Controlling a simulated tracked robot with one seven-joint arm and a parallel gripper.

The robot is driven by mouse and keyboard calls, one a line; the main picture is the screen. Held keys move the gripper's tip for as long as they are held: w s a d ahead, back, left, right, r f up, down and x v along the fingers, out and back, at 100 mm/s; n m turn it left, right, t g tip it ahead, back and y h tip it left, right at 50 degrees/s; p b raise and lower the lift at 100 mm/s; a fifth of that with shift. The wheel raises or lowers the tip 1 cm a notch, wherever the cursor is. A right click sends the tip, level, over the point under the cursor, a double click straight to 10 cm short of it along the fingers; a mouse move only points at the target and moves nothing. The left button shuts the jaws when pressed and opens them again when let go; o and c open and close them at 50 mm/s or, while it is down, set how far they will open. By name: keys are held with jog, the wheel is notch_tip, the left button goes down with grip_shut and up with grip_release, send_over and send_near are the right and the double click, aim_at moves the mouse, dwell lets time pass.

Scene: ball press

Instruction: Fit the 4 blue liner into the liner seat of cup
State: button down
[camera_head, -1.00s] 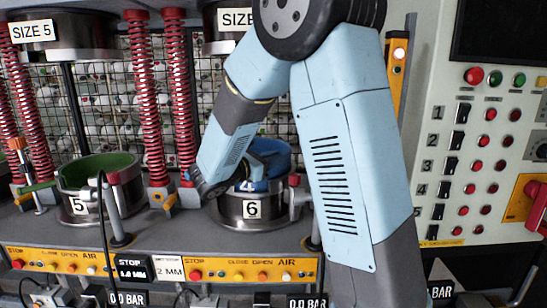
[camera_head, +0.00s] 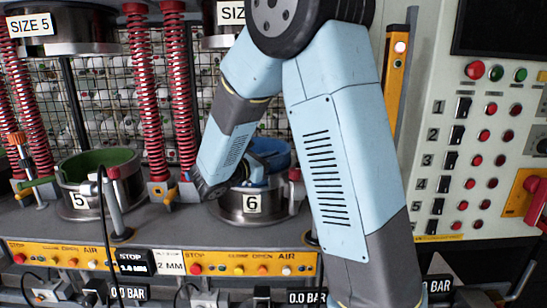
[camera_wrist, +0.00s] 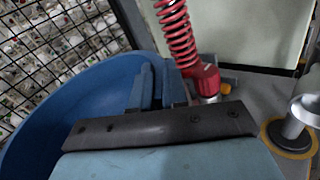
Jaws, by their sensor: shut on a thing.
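The blue liner (camera_head: 278,158) is a ring-shaped blue piece at the steel cup labelled 6 (camera_head: 283,206). It appears to sit within the cup's rim, with its back wall standing above it. I cannot tell whether it rests flat on the seat. In the wrist view the liner (camera_wrist: 45,118) is a large curved blue wall on the left. My gripper (camera_head: 262,150) is shut on the liner's wall; its blue fingers also show in the wrist view (camera_wrist: 153,88). My arm hides part of the cup's left side and the liner.
A cup labelled 5 (camera_head: 112,205) with a green liner (camera_head: 105,160) stands to the left. Red springs (camera_head: 145,95) rise behind the cups. Size-labelled upper heads (camera_head: 60,35) hang above. A yellow-and-red post stands beside cup 6. A control panel (camera_head: 480,150) is on the right.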

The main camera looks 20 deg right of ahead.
jog(key=shift+f, duration=1)
jog(key=c, duration=1.1)
grip_release()
jog(key=shift+f, duration=0.1)
jog(key=shift+a, duration=0.1)
jog(key=shift+v, duration=3.7)
jog(key=shift+s, duration=0.2)
